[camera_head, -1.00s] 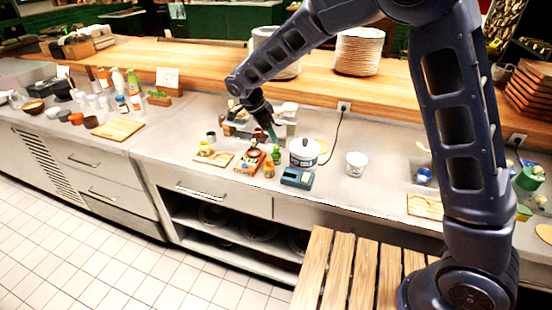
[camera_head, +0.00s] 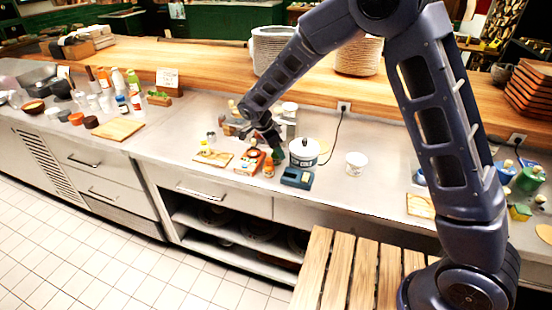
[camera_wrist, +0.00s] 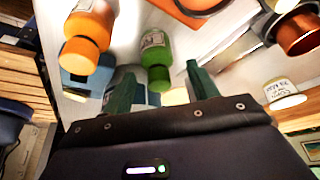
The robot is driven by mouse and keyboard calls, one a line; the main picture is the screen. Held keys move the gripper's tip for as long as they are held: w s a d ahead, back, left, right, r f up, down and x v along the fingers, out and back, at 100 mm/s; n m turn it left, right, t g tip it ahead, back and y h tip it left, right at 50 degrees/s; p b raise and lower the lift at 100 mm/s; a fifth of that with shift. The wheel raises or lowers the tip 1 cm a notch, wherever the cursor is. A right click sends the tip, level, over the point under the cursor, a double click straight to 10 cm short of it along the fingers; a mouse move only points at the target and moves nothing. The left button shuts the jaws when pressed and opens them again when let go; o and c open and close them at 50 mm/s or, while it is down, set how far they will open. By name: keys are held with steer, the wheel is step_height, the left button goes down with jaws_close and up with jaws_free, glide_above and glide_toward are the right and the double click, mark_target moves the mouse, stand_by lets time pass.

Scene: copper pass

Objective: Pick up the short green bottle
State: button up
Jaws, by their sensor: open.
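The short green bottle (camera_wrist: 156,58) shows in the wrist view with a pale label on its side. It stands just ahead of my gripper (camera_wrist: 158,85), between the lines of the two green fingers, which are apart and empty. I cannot tell whether the bottle is between the fingertips or just beyond them. In the head view my gripper (camera_head: 276,146) is low over the counter among small items, and my arm and gripper hide most of the bottle there.
An orange bottle (camera_wrist: 86,40) stands close to the left of the green one in the wrist view.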

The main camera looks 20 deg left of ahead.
steer(key=shift+x, duration=0.9)
steer(key=c, duration=1.1)
steer(key=shift+o, duration=0.2)
steer(key=shift+r, duration=0.1)
